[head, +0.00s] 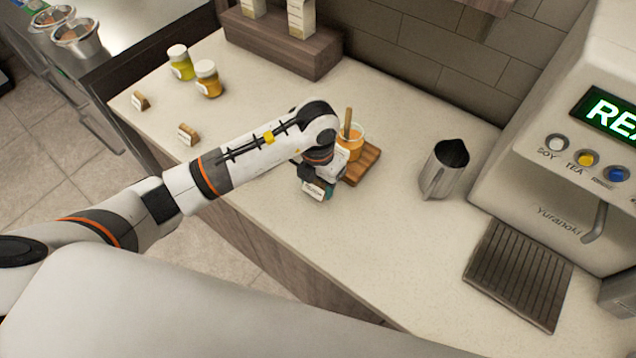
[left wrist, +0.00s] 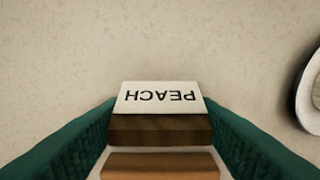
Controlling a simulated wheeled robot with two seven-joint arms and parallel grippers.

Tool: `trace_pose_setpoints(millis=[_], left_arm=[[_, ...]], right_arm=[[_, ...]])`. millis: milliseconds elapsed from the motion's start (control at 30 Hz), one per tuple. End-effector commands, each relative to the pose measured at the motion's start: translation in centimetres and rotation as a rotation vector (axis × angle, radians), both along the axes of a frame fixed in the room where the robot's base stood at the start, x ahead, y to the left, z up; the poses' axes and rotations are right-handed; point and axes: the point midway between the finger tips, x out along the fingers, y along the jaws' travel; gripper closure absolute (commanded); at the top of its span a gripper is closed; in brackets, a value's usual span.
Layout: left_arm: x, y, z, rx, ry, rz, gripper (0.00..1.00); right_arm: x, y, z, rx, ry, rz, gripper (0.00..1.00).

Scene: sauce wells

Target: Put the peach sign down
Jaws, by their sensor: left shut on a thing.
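The peach sign (left wrist: 158,97) is a small white card reading PEACH on a dark wooden block. It shows upside down in the left wrist view, between the two green fingers of my left gripper (left wrist: 160,140). In the head view the sign (head: 314,190) is a small pale card at the tip of my left gripper (head: 318,187), over the counter near its front edge. My left gripper is shut on the sign. Whether the block touches the counter is unclear. My right gripper is not in view.
An open orange jar (head: 351,143) with a wooden stick stands on a wooden board (head: 362,165) just behind my gripper. A metal pitcher (head: 444,170) stands to the right, before the drink machine (head: 570,130). Two small signs (head: 188,135) (head: 140,101) and two lidded jars (head: 207,80) (head: 181,63) stand left.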

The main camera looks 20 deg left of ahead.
Motion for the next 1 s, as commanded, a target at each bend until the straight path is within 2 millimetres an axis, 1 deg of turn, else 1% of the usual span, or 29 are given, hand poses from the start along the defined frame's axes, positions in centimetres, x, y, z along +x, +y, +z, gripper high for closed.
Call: trace_pose_setpoints(millis=[33, 100, 167, 400, 533, 567, 600, 667, 700, 1000], left_arm=[[-0.1, 0.0, -0.6, 0.000, 0.004, 0.002, 0.68], [-0.1, 0.0, -1.5, 0.000, 0.003, 0.002, 0.68], [0.0, 0.0, -1.9, 0.000, 0.001, 0.001, 0.68], [0.0, 0.0, -2.1, 0.001, -0.001, 0.000, 0.68], [0.0, 0.0, -2.5, 0.001, -0.001, 0.000, 0.68], [0.0, 0.0, -2.4, 0.001, -0.001, 0.000, 0.43], [0.0, 0.0, -2.3, 0.001, -0.001, 0.000, 0.36], [0.0, 0.0, -2.3, 0.001, -0.001, 0.001, 0.27], [0.0, 0.0, -2.3, 0.001, -0.001, 0.001, 0.24], [0.0, 0.0, -2.0, 0.000, 0.000, 0.001, 0.24]], right_arm=[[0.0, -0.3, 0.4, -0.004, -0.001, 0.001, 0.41], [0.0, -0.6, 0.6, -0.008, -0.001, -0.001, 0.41], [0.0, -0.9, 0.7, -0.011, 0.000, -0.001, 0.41], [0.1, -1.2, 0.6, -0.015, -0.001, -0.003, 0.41], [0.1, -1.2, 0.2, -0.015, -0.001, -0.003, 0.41], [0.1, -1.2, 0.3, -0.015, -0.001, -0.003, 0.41], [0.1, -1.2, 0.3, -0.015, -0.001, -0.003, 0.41], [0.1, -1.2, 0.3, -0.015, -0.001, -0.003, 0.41], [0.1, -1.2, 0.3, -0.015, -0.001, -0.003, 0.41], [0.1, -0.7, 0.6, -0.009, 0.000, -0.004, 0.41]])
